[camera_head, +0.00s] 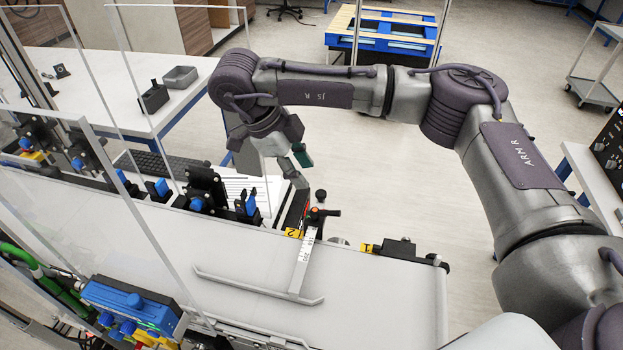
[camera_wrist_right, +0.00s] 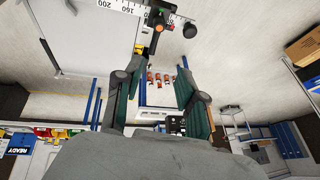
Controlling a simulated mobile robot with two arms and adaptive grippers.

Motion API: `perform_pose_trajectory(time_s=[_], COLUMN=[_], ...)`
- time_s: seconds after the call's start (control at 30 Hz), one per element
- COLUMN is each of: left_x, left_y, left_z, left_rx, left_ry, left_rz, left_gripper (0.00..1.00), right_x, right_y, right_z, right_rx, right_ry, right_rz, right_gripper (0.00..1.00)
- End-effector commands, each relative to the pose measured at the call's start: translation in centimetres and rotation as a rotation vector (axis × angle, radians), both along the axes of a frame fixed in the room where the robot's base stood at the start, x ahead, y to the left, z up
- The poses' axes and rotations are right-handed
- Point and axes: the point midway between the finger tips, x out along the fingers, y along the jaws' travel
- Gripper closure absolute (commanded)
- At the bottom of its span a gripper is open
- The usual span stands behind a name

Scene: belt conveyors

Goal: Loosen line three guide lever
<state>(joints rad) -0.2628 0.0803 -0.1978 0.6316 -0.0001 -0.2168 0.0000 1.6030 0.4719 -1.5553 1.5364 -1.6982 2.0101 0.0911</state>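A guide clamp with a black lever (camera_head: 325,212) and an orange button stands at the far edge of the belt, on a white scale bar (camera_head: 305,258). A black ball knob (camera_head: 320,196) stands behind it. In the right wrist view, the clamp (camera_wrist_right: 157,27) and the knob (camera_wrist_right: 190,30) lie beyond the fingertips. I see yellow labels 2 and 1 near the belt edge, but cannot read a 3. My right gripper (camera_head: 291,160) is left of and above the clamp, apart from it. In the wrist view, its green-padded fingers (camera_wrist_right: 159,78) are spread, with nothing between them. My left gripper is not in view.
The white belt (camera_head: 380,300) carries a grey guide rail (camera_head: 258,287). Black and blue clamps (camera_head: 205,190) line the belt's far edge at left. Clear panels (camera_head: 150,90) stand at left. A white table (camera_head: 185,105) and a blue-framed pallet (camera_head: 385,42) are behind.

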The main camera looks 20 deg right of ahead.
Motion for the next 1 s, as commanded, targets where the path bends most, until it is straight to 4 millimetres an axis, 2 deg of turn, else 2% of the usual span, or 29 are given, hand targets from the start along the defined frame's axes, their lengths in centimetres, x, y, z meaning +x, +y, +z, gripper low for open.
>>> perform_pose_trajectory(time_s=[0.17,0.3,0.43,0.57,0.7,0.8,0.9,1.0], left_x=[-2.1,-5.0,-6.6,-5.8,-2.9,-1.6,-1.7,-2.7], left_y=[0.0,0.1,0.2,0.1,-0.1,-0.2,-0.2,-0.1], left_z=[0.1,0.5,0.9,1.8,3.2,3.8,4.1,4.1], left_rx=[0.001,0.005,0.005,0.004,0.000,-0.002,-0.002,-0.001], left_ry=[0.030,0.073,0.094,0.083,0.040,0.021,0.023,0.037], left_rz=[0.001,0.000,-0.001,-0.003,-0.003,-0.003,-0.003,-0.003], left_gripper=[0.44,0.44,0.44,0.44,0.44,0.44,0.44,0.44], right_x=[-0.1,-0.4,-0.6,-0.9,-1.0,-1.1,-1.2,-1.2], right_y=[-0.3,-1.2,-2.3,-3.5,-4.6,-5.1,-5.5,-5.7], right_z=[-0.7,-2.6,-4.9,-7.3,-9.4,-10.8,-11.8,-12.3], right_rx=[0.001,0.001,0.002,0.000,-0.001,0.000,0.000,0.001], right_ry=[0.004,0.007,0.008,0.007,0.005,0.003,0.003,0.001], right_rz=[0.000,-0.001,-0.002,-0.002,-0.001,-0.002,-0.002,0.000], right_gripper=[0.60,0.60,0.60,0.60,0.60,0.60,0.60,0.60])
